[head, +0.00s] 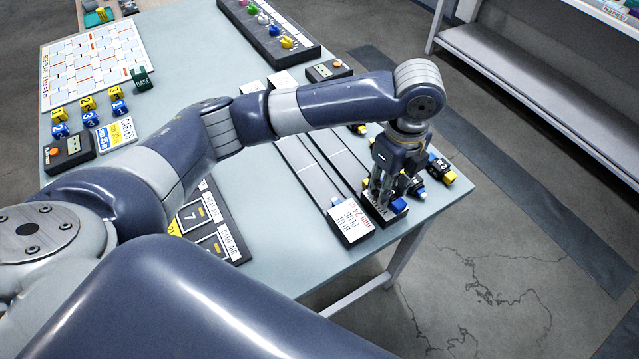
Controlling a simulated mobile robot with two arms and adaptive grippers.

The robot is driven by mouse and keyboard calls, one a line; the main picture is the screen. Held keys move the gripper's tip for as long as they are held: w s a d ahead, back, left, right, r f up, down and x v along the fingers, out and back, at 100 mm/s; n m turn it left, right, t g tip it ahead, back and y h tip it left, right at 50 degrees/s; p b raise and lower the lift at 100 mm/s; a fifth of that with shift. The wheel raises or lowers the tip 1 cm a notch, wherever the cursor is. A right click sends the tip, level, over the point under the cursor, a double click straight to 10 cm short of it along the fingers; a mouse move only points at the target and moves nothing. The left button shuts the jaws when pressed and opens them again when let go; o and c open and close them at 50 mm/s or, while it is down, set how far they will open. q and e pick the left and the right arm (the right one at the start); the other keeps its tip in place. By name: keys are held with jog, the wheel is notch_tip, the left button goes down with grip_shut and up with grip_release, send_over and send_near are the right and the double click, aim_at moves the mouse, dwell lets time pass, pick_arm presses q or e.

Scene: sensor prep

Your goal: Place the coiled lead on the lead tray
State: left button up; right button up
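Several small dark pieces with blue and yellow ends, which look like leads (440,168), lie at the table's right corner; their coils are too small to make out for certain. Two long, narrow grey trays run side by side toward that corner. The left tray (310,175) has a front label that seems to read "BLUE PLUG"; the right tray (340,152) has a label partly covered by my gripper. My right gripper is out of view.
A black rack with coloured pieces (268,30) stands at the back. A white grid board (95,62), numbered yellow and blue blocks (88,104) and a black device (68,152) are at the left. My arm crosses above the table. A grey bench (540,75) stands beyond the floor.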

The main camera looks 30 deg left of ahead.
pick_arm(q)
jog(key=shift+w+d+f+m, duration=0.1)
jog(key=shift+d+m, duration=0.05)
jog(key=shift+m, duration=0.15)
jog(key=shift+a, duration=0.3)
jog(key=a, duration=0.5)
jog(key=a+f+p, duration=0.1)
jog(key=a, duration=0.4)
jog(key=a+p, duration=0.1)
jog(key=a, duration=0.4)
jog(key=shift+a+f, duration=0.15)
jog(key=shift+f, duration=0.15)
jog(key=shift+f+p, duration=0.3)
jog(key=shift+f, duration=1.45)
jog(key=shift+f, duration=0.1)
jog(key=o, duration=1.1)
notch_tip(320, 180, up, 12)
jog(key=shift+r+b, duration=0.15)
jog(key=shift+b, duration=0.15)
